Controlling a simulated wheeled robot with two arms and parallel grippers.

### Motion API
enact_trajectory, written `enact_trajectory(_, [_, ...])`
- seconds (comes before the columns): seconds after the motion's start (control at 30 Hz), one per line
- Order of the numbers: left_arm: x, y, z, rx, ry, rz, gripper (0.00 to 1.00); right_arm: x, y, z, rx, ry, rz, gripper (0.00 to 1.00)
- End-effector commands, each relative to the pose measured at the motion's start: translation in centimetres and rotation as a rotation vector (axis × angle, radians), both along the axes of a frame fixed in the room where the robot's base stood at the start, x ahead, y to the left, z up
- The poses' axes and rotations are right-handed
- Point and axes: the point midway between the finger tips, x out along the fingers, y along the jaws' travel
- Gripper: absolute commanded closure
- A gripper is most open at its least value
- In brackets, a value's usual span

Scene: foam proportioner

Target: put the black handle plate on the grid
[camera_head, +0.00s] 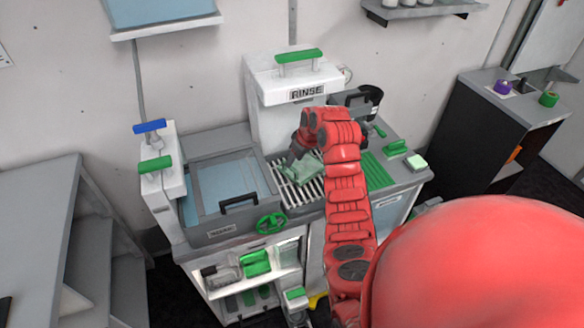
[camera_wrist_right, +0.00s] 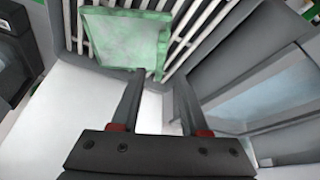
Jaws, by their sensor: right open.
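The grid (camera_head: 312,190) is a set of pale slats in the middle of the counter, right of the basin; its slats also show in the wrist view (camera_wrist_right: 205,22). A translucent green-framed plate (camera_head: 301,168) lies on the slats; it also shows in the wrist view (camera_wrist_right: 125,40), with no black handle visible on it. A grey piece with a black handle (camera_head: 352,98) stands behind my right arm; I cannot tell whether it is the black handle plate. My right gripper (camera_wrist_right: 157,82) is open and empty, its fingertips near the green-framed plate's edge. My left gripper is out of view.
The basin (camera_head: 205,233) on the left has a black handle (camera_head: 238,203) at its front and a green wheel (camera_head: 271,223) beside it. The white RINSE housing (camera_head: 292,80) rises behind the grid.

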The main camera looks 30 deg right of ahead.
Motion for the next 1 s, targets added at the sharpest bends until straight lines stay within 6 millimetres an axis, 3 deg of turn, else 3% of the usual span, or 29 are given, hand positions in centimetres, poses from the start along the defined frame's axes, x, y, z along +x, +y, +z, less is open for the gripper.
enact_trajectory(0.13, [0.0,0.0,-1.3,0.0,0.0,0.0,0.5,-1.1,-0.3,2.7,-0.005,-0.006,-0.001,0.55])
enact_trajectory(0.2, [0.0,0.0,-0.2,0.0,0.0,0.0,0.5,-1.4,-0.3,4.2,-0.003,-0.006,-0.001,0.55])
enact_trajectory(0.3, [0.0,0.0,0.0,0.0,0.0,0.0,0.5,-1.8,-0.3,5.0,-0.002,-0.003,-0.001,0.55])
enact_trajectory(1.0, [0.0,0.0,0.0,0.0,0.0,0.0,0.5,-2.1,-0.3,5.2,0.0,-0.001,0.0,0.55])
